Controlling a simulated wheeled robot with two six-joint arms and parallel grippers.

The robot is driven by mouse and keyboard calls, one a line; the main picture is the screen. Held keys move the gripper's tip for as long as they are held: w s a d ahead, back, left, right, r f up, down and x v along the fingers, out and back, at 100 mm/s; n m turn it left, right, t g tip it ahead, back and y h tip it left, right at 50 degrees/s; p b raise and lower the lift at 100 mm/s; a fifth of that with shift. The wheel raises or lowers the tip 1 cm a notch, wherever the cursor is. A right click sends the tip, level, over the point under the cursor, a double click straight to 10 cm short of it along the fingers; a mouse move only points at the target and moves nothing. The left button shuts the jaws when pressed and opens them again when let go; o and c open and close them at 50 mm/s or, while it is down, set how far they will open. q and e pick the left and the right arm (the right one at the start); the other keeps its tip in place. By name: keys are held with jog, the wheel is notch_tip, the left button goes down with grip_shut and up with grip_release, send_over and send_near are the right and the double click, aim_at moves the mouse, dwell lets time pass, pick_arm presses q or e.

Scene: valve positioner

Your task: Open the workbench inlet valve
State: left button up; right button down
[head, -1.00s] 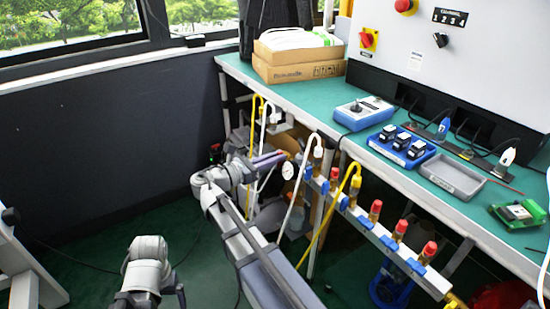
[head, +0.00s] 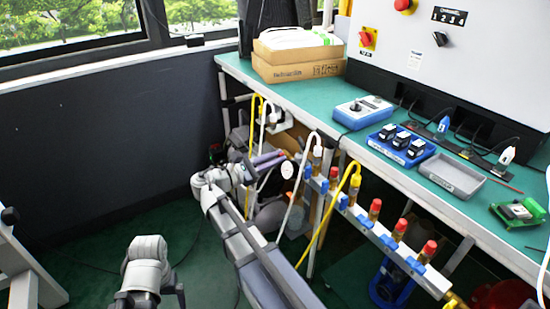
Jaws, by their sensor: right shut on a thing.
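My right gripper (head: 271,160) is at the left end of the pipe manifold (head: 351,212), under the workbench. Its two purple-grey fingers lie one above the other and point right, shut on what appears to be the inlet valve's handle. The handle is hidden by the fingers, so its angle cannot be read. A round white gauge (head: 287,170) sits just right of the fingertips. My left arm shows at the bottom left, but its gripper is not in view.
The manifold carries several red-capped brass fittings (head: 399,229) with blue handles. White and yellow hoses (head: 327,215) hang close to the right gripper. The green workbench (head: 290,98) holds boxes, trays and small devices.

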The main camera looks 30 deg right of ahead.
jog(key=m, duration=0.8)
jog(key=f+m+b, duration=0.1)
jog(key=m, duration=0.3)
jog(key=shift+s+f+m, duration=0.1)
jog(key=shift+s+m, duration=0.3)
dwell(0.4)
jog(key=c, duration=0.9)
grip_release()
jog(key=shift+a, duration=0.1)
jog(key=a, duration=0.7)
jog(key=shift+s+a, duration=0.25)
jog(key=shift+a, duration=0.05)
